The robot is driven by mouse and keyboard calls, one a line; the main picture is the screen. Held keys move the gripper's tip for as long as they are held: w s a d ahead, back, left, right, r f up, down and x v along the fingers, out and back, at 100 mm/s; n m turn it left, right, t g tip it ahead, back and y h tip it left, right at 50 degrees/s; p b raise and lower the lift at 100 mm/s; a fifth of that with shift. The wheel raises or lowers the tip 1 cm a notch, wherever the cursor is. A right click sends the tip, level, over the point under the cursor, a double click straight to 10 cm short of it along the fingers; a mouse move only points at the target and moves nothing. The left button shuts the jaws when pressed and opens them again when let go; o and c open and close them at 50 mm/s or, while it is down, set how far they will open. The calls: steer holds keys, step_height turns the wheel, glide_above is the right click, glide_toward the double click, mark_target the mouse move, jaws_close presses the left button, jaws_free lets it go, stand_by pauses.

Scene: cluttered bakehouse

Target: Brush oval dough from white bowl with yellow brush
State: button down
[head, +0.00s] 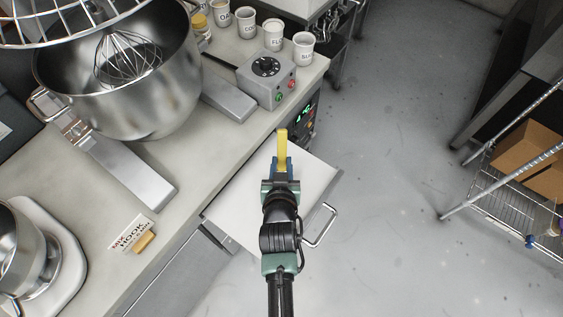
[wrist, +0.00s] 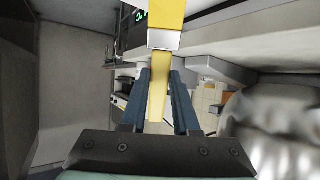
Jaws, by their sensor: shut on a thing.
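My gripper (head: 282,168) is shut on the yellow brush (head: 283,146), which sticks out beyond the fingertips. In the wrist view the brush (wrist: 160,85) runs between the two blue fingers, with a silver band and a wider yellow part at the far end. The gripper is over a pale pulled-out board or drawer (head: 228,222) at the counter's front; its height above it is hard to tell. I cannot make out the oval dough or the white bowl in either view.
The counter (head: 190,205) on the left carries a big steel mixer bowl (head: 150,105), a grey control box (head: 267,80), labelled cups (head: 273,38) and a small tan block (head: 143,242). A metal handle (head: 326,228) juts out. A wire rack (head: 505,190) stands right; the floor between is clear.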

steer(key=shift+f+b, duration=0.6)
steer(key=shift+f, duration=0.15)
stand_by(1.7)
steer(key=shift+d, duration=0.1)
steer(key=shift+d+r+p, duration=0.1)
steer(key=shift+d+p, duration=0.25)
steer(key=shift+d, duration=0.05)
steer(key=shift+a+r, duration=0.1)
steer(key=shift+a, duration=0.95)
steer(key=shift+d, duration=0.1)
steer(key=shift+d+p, duration=0.55)
steer(key=shift+d, duration=0.35)
